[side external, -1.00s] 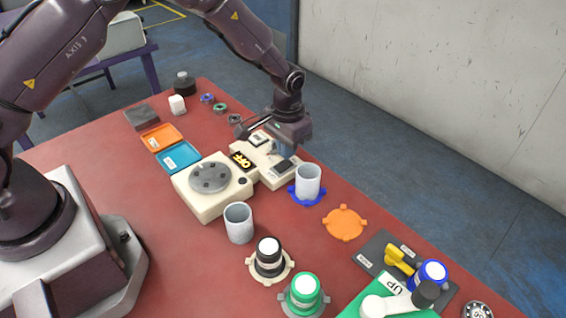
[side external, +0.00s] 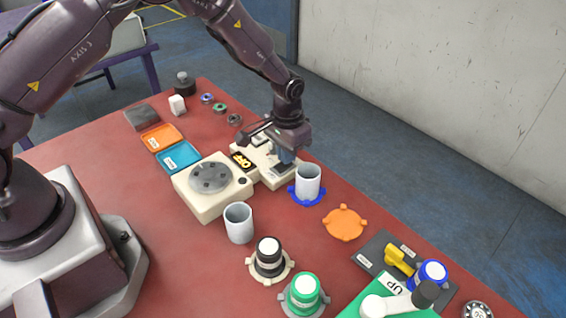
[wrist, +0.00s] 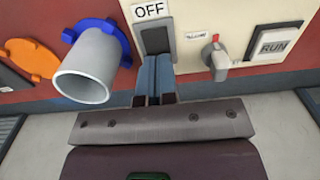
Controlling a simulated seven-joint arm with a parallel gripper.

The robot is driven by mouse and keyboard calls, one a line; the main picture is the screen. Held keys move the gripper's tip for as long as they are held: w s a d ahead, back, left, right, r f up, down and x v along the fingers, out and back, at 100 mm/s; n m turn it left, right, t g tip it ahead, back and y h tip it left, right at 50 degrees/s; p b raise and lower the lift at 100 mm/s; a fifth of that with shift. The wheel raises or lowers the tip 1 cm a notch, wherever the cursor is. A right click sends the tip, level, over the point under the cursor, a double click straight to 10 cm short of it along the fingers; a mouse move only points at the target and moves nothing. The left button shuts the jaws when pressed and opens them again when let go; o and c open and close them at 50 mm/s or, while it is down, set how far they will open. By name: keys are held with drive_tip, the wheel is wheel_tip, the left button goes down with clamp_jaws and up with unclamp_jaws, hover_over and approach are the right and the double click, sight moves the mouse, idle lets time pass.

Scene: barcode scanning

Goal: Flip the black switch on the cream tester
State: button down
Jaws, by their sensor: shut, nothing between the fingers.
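The cream tester (side external: 266,179) stands on the red table beside the box with a grey disc. Its black switch (wrist: 156,37) sits in a grey frame under an OFF label (wrist: 150,11) in the wrist view. My gripper (wrist: 155,62) is shut and empty, its fingers together just in front of the switch's near edge. I cannot tell whether they touch it. In the side view my gripper (side external: 285,157) points down over the tester's right part and partly hides it. A dark display (side external: 241,161) on the tester reads OFF in yellow.
A white cup (side external: 308,180) in a blue holder (side external: 310,202) stands close to the tester's right end. A small grey lever (wrist: 216,57) and a RUN button (wrist: 278,42) are on the tester. An orange holder (side external: 345,223) lies further right.

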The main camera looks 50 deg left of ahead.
sight(277, 168)
drive_tip(key=shift+f, duration=0.3)
drive_tip(key=shift+r, duration=3.55)
drive_tip(key=s, duration=0.2)
drive_tip(key=shift+s+a+f+g, duration=0.15)
drive_tip(key=shift+s+f+g, duration=0.2)
drive_tip(key=shift+g, duration=0.05)
drive_tip(key=s+a+r+t, duration=0.2)
drive_tip(key=s+r+t, duration=0.1)
drive_tip(key=s+r, duration=0.9)
drive_tip(key=s+a+r+t, duration=0.2)
drive_tip(key=s+r+t, duration=0.1)
drive_tip(key=s+r, duration=0.8)
drive_tip(key=v, duration=0.2)
drive_tip(key=shift+r, duration=0.3)
